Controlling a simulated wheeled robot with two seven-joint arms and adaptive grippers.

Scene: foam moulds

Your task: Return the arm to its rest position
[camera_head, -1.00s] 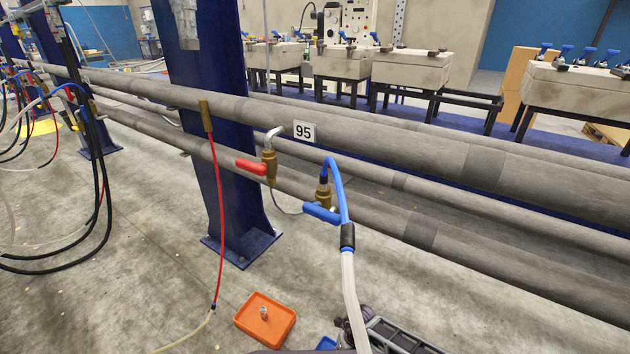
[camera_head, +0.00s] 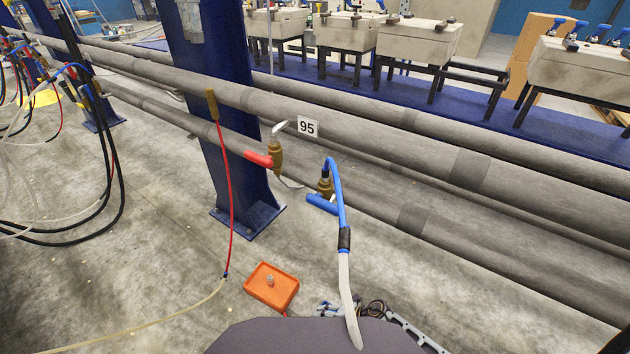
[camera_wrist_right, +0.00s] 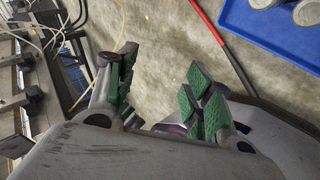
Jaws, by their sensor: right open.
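My right gripper (camera_wrist_right: 163,62) shows in the right wrist view with its green-padded fingers spread apart. Nothing is between them, and bare concrete floor shows through the gap. In the head view I cannot clearly make out its fingers; a dark grey part of my own body covers the bottom middle. My left gripper is in neither view.
Grey pipes (camera_head: 400,147) cross the head view, with a red-handled valve (camera_head: 275,158), a blue-handled valve (camera_head: 324,192) and a pale hose (camera_head: 346,285). An orange tray (camera_head: 288,293) lies on the floor. A blue tray (camera_wrist_right: 275,52) holds grey round pieces in the wrist view.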

